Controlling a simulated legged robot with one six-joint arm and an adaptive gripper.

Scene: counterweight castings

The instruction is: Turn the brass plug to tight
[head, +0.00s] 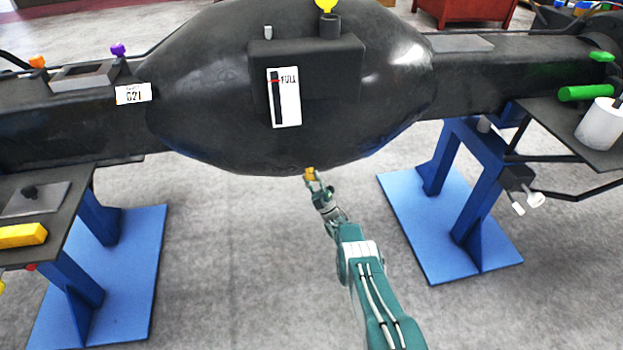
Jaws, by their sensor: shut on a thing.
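The brass plug (309,174) is a small yellow-gold piece at the underside of the big black rounded casting (200,110). My gripper (313,180) reaches up from below and is shut on the plug. The plug's upper end is close under the casting's lower edge. I cannot tell from this view whether it touches the casting, how it is seated or how tight it is. The fingers hide part of the plug.
Blue stands (470,195) with flat bases hold the casting on both sides. A left shelf (75,185) carries a yellow block (22,236). A right shelf (550,125) holds a white cylinder (601,124). A FULL gauge (284,97) sits on the casting. The floor between the stands is clear.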

